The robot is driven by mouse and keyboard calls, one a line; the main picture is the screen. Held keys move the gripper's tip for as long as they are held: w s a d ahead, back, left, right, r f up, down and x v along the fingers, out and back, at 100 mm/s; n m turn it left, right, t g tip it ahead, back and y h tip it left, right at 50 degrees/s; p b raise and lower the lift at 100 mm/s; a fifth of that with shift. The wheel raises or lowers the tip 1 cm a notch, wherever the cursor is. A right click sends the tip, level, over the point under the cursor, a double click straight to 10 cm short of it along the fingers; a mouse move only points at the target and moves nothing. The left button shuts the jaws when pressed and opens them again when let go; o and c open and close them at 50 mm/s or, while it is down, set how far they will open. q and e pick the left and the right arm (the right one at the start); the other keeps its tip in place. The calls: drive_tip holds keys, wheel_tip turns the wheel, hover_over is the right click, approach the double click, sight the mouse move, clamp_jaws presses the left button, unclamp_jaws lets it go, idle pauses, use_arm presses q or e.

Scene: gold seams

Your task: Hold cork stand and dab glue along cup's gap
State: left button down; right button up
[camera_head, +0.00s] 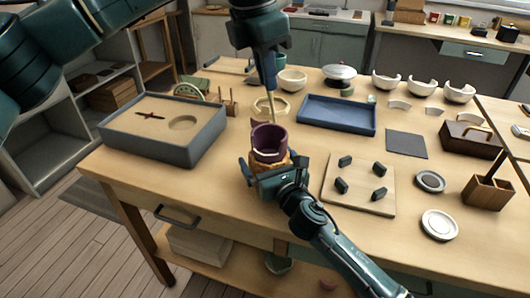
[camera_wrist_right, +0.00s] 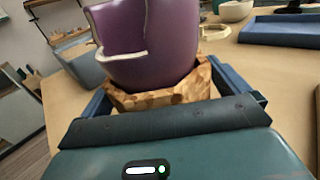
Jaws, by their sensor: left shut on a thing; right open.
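The purple cup (camera_head: 268,144) stands upright in the cork stand (camera_head: 268,167) near the table's front. In the right wrist view, the cup (camera_wrist_right: 165,45) has a stepped, pale-edged gap at its upper left, and the cork stand (camera_wrist_right: 165,98) is below it. My right gripper (camera_head: 270,172) is open, with one finger on each side of the cork stand; I cannot tell whether they touch it. My left gripper (camera_head: 269,86) points down above the cup, shut on a thin stick-like applicator (camera_head: 271,106). The applicator's tip is close to the cup's rim; contact is unclear.
A grey box (camera_head: 175,148) with a tan inside is at left. A blue tray (camera_head: 338,130) lies behind. A wooden board (camera_head: 360,202) with several dark pegs is right of the cork stand. White bowls (camera_head: 422,86) line the back. A pale ring (camera_head: 285,106) lies behind the cup.

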drive_tip(key=v, duration=1.1)
drive_tip(key=shift+s+d, duration=0.15)
drive_tip(key=shift+s, duration=0.25)
